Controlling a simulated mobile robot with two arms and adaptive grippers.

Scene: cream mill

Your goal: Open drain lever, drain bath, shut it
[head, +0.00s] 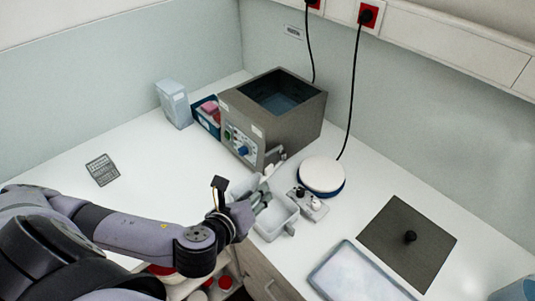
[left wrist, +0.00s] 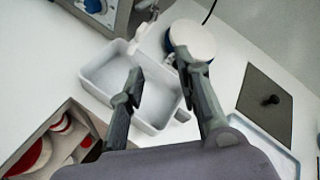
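The grey metal bath (head: 292,127) stands at the back of the bench with its top open and dark liquid inside. Its front panel has a blue knob and a green switch. A small drain fitting with a lever (head: 274,156) sticks out low at its front right corner; it also shows in the left wrist view (left wrist: 145,27). I cannot tell the lever's position. A white basin (head: 291,218) stands below the fitting and looks empty in the left wrist view (left wrist: 97,90). My left gripper (head: 264,190) is open and empty above the basin, fingers apart in the left wrist view (left wrist: 157,68).
A round white-topped device (head: 322,174) with a blue base stands right of the basin. A grey lid with a black knob (head: 385,230) and a blue-rimmed tray (head: 318,276) lie farther right. An open drawer (left wrist: 52,133) is below the bench edge. The left bench is mostly clear.

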